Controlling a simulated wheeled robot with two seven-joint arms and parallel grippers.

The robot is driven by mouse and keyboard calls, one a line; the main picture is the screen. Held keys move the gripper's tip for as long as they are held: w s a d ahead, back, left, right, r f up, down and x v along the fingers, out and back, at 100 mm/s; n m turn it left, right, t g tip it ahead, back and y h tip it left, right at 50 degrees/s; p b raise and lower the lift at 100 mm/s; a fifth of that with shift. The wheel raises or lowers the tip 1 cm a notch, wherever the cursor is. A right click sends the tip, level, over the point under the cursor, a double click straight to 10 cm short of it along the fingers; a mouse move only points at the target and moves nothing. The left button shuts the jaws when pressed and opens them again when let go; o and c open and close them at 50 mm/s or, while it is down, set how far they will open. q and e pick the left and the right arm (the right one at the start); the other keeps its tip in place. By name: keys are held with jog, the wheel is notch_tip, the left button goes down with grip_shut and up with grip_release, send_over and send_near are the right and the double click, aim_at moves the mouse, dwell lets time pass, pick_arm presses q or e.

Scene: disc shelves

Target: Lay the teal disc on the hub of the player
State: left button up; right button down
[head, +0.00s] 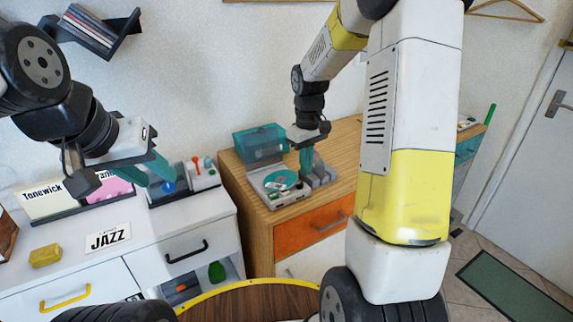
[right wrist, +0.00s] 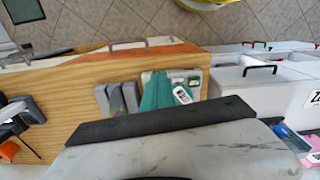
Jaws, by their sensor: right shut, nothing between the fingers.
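The grey player (head: 290,198) stands on the wooden cabinet with its teal see-through lid (head: 258,143) raised. The teal disc (head: 280,177) lies flat over the player's top; whether it sits fully on the hub I cannot tell. My right gripper (head: 306,172) points down just right of the disc, its teal fingers together and empty.
Grey upright blocks (head: 322,172) stand close right of the player. A yellow block (head: 45,256) and a JAZZ card (head: 108,237) are on the white counter (head: 150,240). A wall shelf (head: 90,30) holds cases. A round wooden table (head: 250,302) is at the front.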

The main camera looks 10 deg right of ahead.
aim_at(287, 182)
notch_tip(287, 182, down, 8)
jog(key=shift+s+f, duration=0.1)
jog(key=shift+f, duration=0.15)
jog(key=w, duration=0.1)
jog(key=w+a, duration=0.1)
jog(key=shift+w+a+f, duration=0.2)
jog(key=shift+w+f, duration=0.15)
jog(key=shift+w, duration=0.05)
jog(key=shift+w+a, duration=0.25)
jog(key=shift+w, duration=0.2)
jog(key=w, duration=0.1)
jog(key=w+a, duration=0.2)
jog(key=w, duration=0.1)
jog(key=shift+s, duration=0.1)
